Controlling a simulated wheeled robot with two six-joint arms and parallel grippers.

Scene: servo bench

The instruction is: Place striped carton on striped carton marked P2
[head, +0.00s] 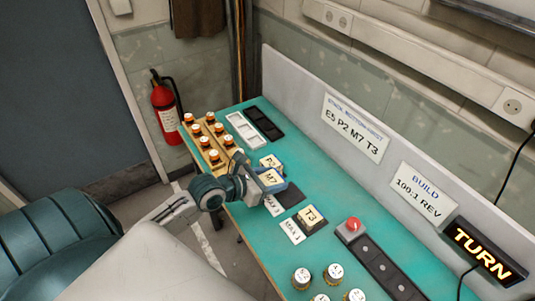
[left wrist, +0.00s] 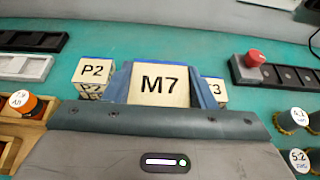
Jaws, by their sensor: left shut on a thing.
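A cream carton marked M7 (head: 271,177) with blue edging is between the fingers of my left gripper (head: 268,182), which is shut on it. It also shows in the left wrist view (left wrist: 160,84), with a blue-grey finger on each side. The carton marked P2 (head: 269,161) stands on the bench just beyond M7, and to its left in the left wrist view (left wrist: 95,72). I cannot tell whether M7 touches the bench. The stripes are hard to make out. My right gripper is not in view.
A carton marked T3 (head: 311,217) stands on a dark pad to the right, near MAX 1 cards (head: 292,231). White (head: 241,130) and black (head: 264,123) trays lie behind. A red button (head: 353,226) is farther right.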

